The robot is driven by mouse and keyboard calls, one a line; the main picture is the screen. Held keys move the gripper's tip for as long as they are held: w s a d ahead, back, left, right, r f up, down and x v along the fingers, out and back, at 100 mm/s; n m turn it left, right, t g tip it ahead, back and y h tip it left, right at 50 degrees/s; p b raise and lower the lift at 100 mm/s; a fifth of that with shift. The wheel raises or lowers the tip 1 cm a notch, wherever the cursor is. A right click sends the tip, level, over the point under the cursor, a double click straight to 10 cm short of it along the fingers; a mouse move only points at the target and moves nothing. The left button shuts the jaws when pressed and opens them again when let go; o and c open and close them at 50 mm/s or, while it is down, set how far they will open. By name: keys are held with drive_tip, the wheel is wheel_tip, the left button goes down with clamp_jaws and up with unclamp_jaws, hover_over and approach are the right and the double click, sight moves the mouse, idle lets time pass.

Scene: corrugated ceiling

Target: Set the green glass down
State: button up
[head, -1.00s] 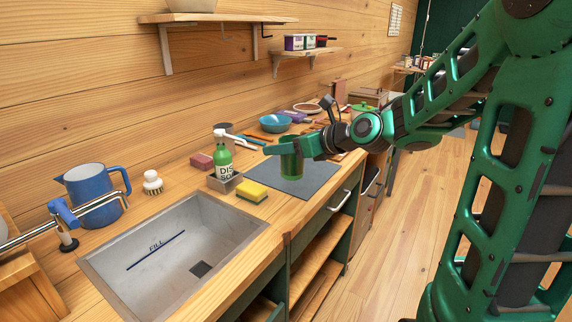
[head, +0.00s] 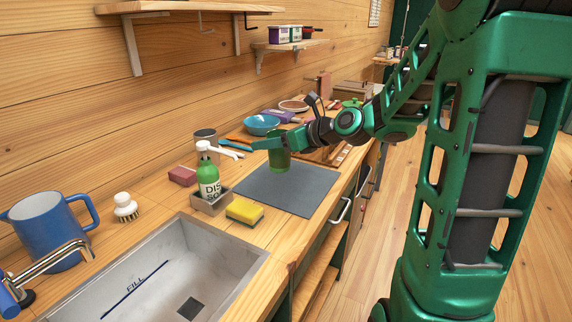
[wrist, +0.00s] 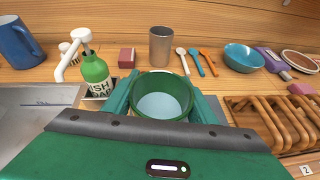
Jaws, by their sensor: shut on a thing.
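The green glass (head: 279,160) is upright in my gripper (head: 273,145), over the far part of the dark grey mat (head: 290,190) on the counter. In the wrist view the glass (wrist: 162,97) is seen from above with its open rim between my gripper's two fingers (wrist: 163,92). It looks empty. My gripper is shut on it. I cannot tell whether the base of the glass touches the mat or hangs just above it.
The dish soap bottle (head: 208,175) in its caddy and the yellow sponge (head: 244,211) stand left of the mat. A metal cup (wrist: 161,46), utensils and a blue bowl (head: 262,124) are behind. A wooden rack (wrist: 270,122) is at right. The near mat is bare.

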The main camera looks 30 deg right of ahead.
drive_tip(key=shift+w+d+f, duration=0.45)
drive_tip(key=shift+d+f, duration=0.75)
drive_tip(key=shift+f, duration=0.25)
drive_tip(key=shift+w+d+f, duration=0.5)
drive_tip(key=shift+d+f, duration=0.7)
drive_tip(key=shift+f, duration=0.3)
drive_tip(key=shift+w+d+f, duration=0.45)
drive_tip(key=shift+d+f, duration=0.75)
drive_tip(key=shift+f, duration=0.25)
drive_tip(key=o, duration=1.4)
drive_tip(key=shift+f, duration=0.1)
